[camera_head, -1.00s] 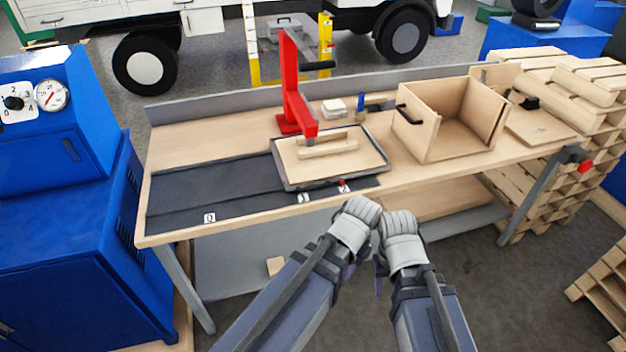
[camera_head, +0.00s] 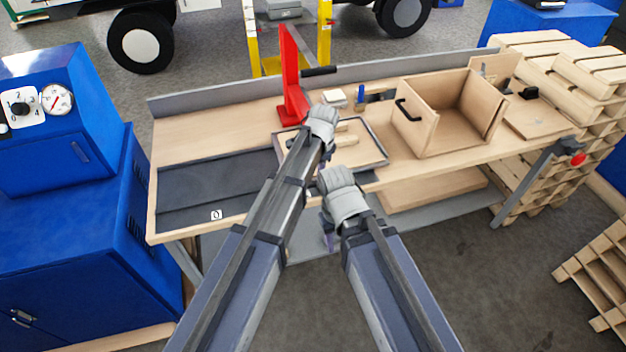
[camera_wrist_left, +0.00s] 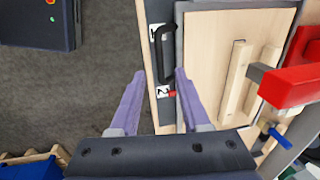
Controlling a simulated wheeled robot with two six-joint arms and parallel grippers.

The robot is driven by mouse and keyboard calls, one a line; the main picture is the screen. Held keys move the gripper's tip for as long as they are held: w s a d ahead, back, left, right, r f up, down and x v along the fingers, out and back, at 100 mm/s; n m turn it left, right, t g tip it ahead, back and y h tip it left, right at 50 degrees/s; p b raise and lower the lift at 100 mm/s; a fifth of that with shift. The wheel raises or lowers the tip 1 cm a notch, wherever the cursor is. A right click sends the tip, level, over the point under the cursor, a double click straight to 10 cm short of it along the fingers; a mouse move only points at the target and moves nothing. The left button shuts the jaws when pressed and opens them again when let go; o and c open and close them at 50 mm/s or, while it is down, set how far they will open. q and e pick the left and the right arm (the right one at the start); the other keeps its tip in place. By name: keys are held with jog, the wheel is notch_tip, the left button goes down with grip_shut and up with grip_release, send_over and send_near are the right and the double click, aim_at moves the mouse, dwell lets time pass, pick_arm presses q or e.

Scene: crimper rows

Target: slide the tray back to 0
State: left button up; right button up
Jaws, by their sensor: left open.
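The tray (camera_head: 368,154), a pale board with a dark rim, lies on the dark track (camera_head: 215,190) of the bench; it also shows in the left wrist view (camera_wrist_left: 205,60). Its black handle (camera_wrist_left: 164,52) is on its front side, and a red pointer (camera_wrist_left: 172,93) sits by the label 2 (camera_wrist_left: 162,91). The label 0 (camera_head: 216,214) is at the track's left end. My left gripper (camera_head: 328,153) is over the tray's front; its open fingers (camera_wrist_left: 160,73) point at the handle, which is not gripped. My right gripper (camera_head: 328,232) is in front of the bench, its fingers mostly hidden.
An open wooden box (camera_head: 430,130) is to the right. A blue cabinet (camera_head: 60,220) stands at the left. The track left of the tray is clear.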

aim_at(316, 184)
pick_arm(q)
jog(key=f+b, duration=0.4)
jog(key=f, duration=0.1)
jog(key=w+f+b, duration=0.1)
jog(key=f+b, duration=0.1)
jog(key=b, duration=0.1)
jog(key=shift+w+a+f, duration=0.1)
jog(key=shift+a+f, duration=0.05)
grip_shut()
dwell(1.3)
